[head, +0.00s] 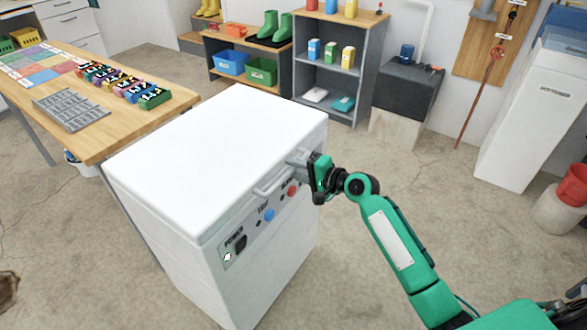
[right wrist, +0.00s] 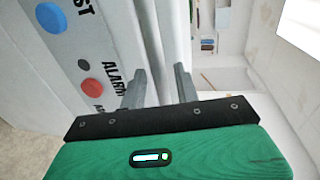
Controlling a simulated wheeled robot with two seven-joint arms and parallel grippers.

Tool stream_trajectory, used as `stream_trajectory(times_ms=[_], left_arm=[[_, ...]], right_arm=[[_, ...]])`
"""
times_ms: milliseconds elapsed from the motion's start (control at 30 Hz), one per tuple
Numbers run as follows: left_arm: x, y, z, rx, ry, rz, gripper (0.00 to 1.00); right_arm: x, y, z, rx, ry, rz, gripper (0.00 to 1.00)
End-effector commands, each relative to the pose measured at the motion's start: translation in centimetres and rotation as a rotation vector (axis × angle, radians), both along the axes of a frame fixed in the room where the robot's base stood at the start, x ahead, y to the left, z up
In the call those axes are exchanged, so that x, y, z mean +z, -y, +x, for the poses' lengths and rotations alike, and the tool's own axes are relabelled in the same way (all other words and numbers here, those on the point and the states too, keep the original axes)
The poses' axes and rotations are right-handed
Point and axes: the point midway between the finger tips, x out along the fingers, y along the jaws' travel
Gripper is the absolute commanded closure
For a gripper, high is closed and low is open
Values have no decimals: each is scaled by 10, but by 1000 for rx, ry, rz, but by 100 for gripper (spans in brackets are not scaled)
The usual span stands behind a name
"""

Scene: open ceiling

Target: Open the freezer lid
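The white chest freezer (head: 270,262) stands in the middle of the head view. Its white lid (head: 220,130) lies flat and closed on top. A pale handle (head: 268,187) runs along the lid's front edge, above a panel with a power switch, a blue button and a red button. My right gripper (head: 298,160) is at the right end of this handle. My left gripper is not in view.
A wooden table (head: 155,115) with colored items and a grey rack stands close to the freezer's left. Shelves (head: 330,75) with boots, bins and cartons line the back. A white cabinet (head: 530,115) is at the right.

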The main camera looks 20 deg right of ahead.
Motion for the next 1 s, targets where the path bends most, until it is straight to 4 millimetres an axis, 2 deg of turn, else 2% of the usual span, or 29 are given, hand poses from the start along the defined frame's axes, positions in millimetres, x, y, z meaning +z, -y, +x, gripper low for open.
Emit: stream_trajectory(times_ms=[133, 400, 567, 1000], left_arm=[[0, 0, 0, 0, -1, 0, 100], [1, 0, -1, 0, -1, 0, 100], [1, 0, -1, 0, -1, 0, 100], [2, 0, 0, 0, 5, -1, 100]], right_arm=[[-1, -5, 6, 0, 1, 1, 68], [-2, -5, 7, 0, 0, 0, 68], [-2, -5, 7, 0, 0, 0, 100], [2, -5, 7, 1, -5, -4, 100]])
